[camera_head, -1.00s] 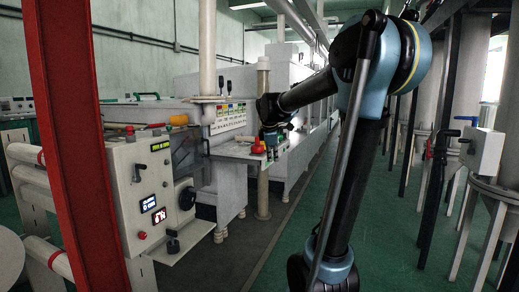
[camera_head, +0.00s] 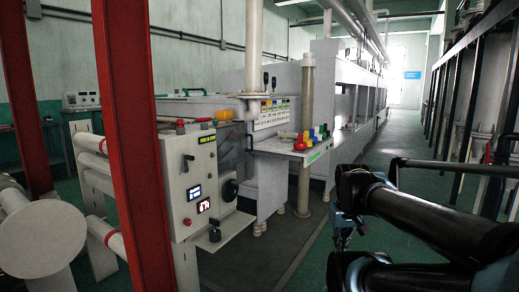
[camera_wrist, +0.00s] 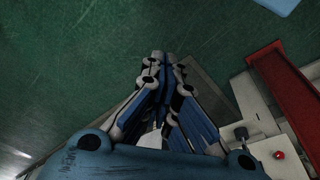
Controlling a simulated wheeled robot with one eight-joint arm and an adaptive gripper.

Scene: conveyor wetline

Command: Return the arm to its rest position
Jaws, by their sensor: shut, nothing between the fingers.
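My gripper (camera_wrist: 166,60) points down over the green floor in the wrist view. Its fingers are together and nothing is between them. In the head view my gripper (camera_head: 342,238) is small and dark, hanging below the folded arm at the lower right. My arm (camera_head: 420,210) is folded back close to my body, with its links running out of the picture on the right. The gripper is apart from the machines.
A control box (camera_head: 196,190) with a small shelf (camera_head: 216,233) stands left of my arm. A red post (camera_head: 127,130) rises in front. A side shelf with coloured knobs (camera_head: 300,148) juts out farther back. The green aisle (camera_head: 415,180) beyond is clear.

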